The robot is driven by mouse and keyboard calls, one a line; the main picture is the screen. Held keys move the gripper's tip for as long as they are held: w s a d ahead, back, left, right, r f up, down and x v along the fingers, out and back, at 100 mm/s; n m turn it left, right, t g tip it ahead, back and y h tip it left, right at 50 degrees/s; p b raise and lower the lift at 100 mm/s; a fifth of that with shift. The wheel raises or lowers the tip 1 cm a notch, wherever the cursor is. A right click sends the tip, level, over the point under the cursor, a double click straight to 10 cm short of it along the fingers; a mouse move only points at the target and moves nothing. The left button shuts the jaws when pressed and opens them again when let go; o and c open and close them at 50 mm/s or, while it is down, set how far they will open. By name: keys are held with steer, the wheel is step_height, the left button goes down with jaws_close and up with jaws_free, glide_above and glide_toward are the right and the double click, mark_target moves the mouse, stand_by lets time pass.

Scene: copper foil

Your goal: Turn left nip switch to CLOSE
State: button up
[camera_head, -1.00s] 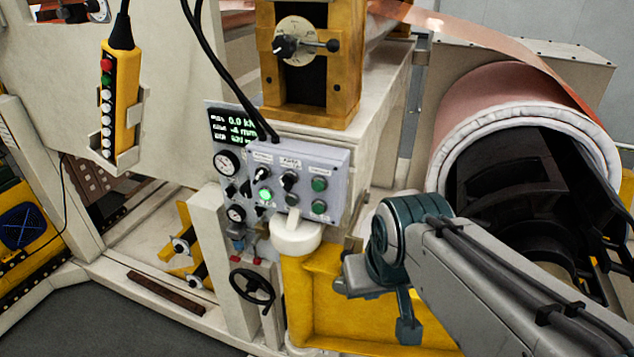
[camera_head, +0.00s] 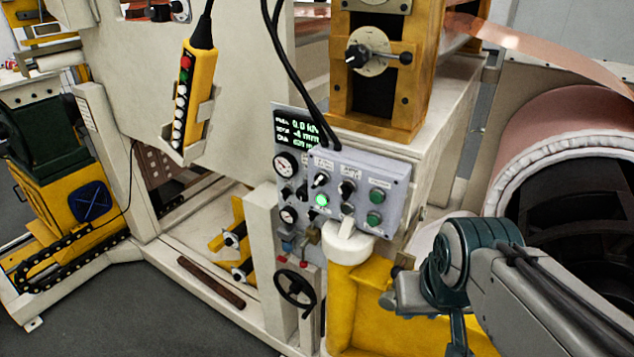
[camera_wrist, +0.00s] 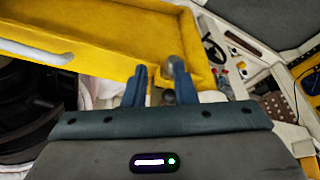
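The grey control panel (camera_head: 360,190) faces me near the middle of the head view. It carries two black selector switches in its upper row, a left one (camera_head: 320,181) and a right one (camera_head: 347,188), with labels too small to read. A lit green button (camera_head: 321,200) is below the left switch. My gripper is low and to the right of the panel, apart from it. In the wrist view its two blue fingers (camera_wrist: 157,85) are apart with nothing between them, over a yellow frame (camera_wrist: 100,40). The panel's switches are not visible there.
A white-topped yellow post (camera_head: 348,245) stands just below the panel. Black cables (camera_head: 290,70) hang over the panel's top edge. A handwheel (camera_head: 295,288) is lower left, a yellow pendant (camera_head: 193,95) hangs at upper left, and a copper roll (camera_head: 570,120) is right.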

steer(key=w+a+r+m+t+y+b, duration=0.1)
steer(key=w+a+r+m+b, duration=0.15)
steer(key=w+r+b, duration=0.2)
steer(key=w+a+r+m+t+b, duration=0.1)
steer(key=w+a+r+b, duration=0.25)
steer(key=w+r, duration=0.2)
steer(key=m+t+y+b, duration=0.1)
steer(key=m+y+b, duration=0.1)
steer(key=m+b, duration=0.35)
glide_toward(318, 179)
steer(key=shift+n, duration=0.9)
steer(key=b+x, duration=0.3)
steer(key=x, duration=0.6)
steer(key=shift+w+f, duration=0.1)
steer(key=shift+f, duration=0.15)
steer(key=c, duration=0.6)
